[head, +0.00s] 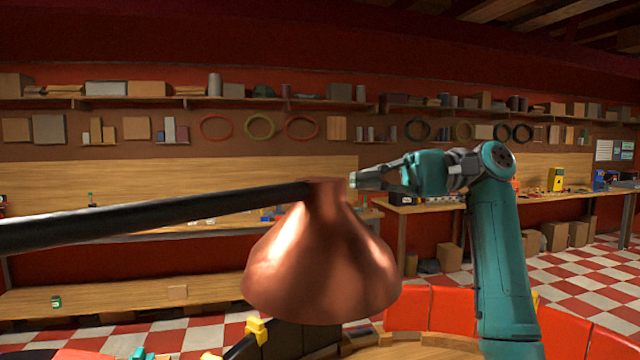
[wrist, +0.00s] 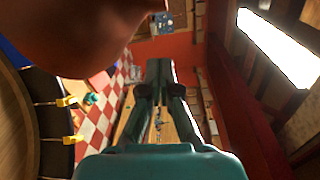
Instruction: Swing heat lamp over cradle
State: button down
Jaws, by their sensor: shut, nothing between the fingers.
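The copper heat lamp (head: 322,262) hangs from the end of a black boom (head: 150,217) that comes in from the left. In the wrist view the lamp (wrist: 70,30) fills the upper left corner. My gripper (head: 354,181) is shut and empty, its tips at the right side of the lamp's neck; I cannot tell whether they touch. The shut fingers also show in the wrist view (wrist: 159,70). Below the lamp is a round wooden piece (head: 455,345) by a dark curved rim (wrist: 55,125) with yellow clips. I cannot tell which part is the cradle.
Red curved panels (head: 440,308) stand around the wooden piece. A long workbench (head: 560,195) with tools and boxes runs along the back right wall. Shelves (head: 180,103) line the wall. The checkered floor (head: 570,262) shows open room at the right.

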aim_at(327, 216)
jog(key=shift+g, duration=0.3)
jog(key=x, duration=0.9)
jog(key=shift+s+f, duration=0.15)
jog(key=shift+s, duration=0.3)
jog(key=shift+s+d+r, duration=0.25)
jog(key=shift+s+d, duration=0.55)
jog(key=shift+s, duration=0.1)
jog(key=shift+s+d+r, duration=0.15)
jog(key=shift+s+d, duration=0.1)
jog(key=shift+s, duration=0.3)
jog(key=shift+s+d, duration=0.1)
jog(key=shift+d, duration=0.05)
jog(key=s+d+m+t, duration=0.2)
jog(key=s+d, duration=0.4)
jog(key=s, duration=0.3)
jog(key=s+d+m+t, duration=0.2)
jog(key=s+d+t, duration=0.2)
jog(key=s, duration=0.6)
jog(key=shift+d+t+y, duration=0.3)
jog(key=shift+d+t, duration=0.1)
jog(key=shift+d, duration=0.8)
